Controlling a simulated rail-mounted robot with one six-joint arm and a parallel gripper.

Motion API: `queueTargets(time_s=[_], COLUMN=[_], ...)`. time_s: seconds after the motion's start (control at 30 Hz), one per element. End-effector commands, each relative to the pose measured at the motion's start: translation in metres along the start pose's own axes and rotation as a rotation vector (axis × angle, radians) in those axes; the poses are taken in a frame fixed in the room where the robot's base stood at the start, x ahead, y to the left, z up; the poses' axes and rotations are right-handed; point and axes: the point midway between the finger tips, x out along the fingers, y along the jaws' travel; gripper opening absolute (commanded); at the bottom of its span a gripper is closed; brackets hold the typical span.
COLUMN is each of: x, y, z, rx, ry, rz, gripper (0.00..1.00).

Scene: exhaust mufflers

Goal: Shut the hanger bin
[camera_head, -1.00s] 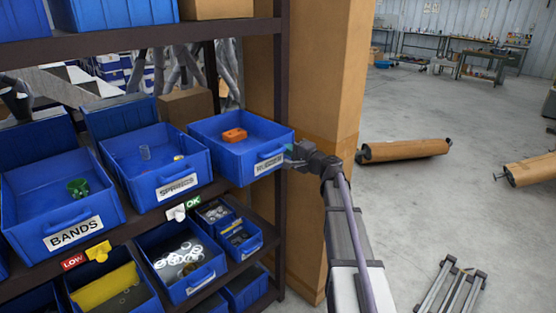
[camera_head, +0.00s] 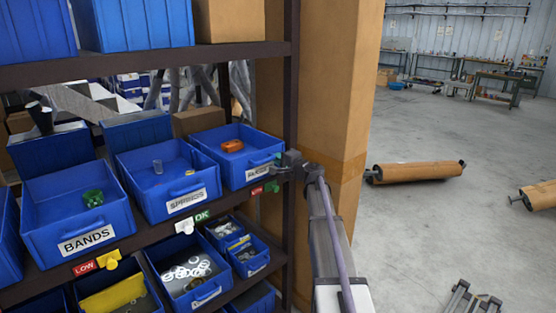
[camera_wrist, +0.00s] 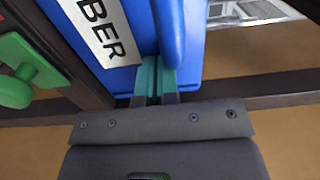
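The hanger bin, a blue open-topped bin (camera_head: 238,150), stands on the middle shelf at the right end of the row. An orange part (camera_head: 232,146) lies in it. My gripper (camera_head: 281,162) is at the right side of the bin's front. In the wrist view, the teal fingers (camera_wrist: 155,75) are close together at the bin front beside the handle, with nothing visible between them.
The springs bin (camera_head: 178,198) and the bands bin (camera_head: 88,238) stand to the left. A green tag (camera_wrist: 15,90) sits on the shelf edge beside the hanger bin. A tan post (camera_head: 325,110) stands close behind my arm. Mufflers (camera_head: 415,172) lie on the open floor at right.

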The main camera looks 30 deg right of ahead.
Motion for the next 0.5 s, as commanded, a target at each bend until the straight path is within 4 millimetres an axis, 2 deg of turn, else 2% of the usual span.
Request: queueTargets(time_s=[0.1, 0.23, 0.37, 0.5], x=[0.004, -0.009, -0.041, -0.085], y=[-0.002, -0.003, -0.004, -0.003], z=[-0.002, 0.001, 0.007, 0.007], rx=[0.004, 0.003, 0.001, 0.0], ry=[0.002, 0.001, -0.004, -0.004], rz=[-0.004, -0.004, -0.005, -0.004], gripper=[0.0, 0.0, 0.0, 0.0])
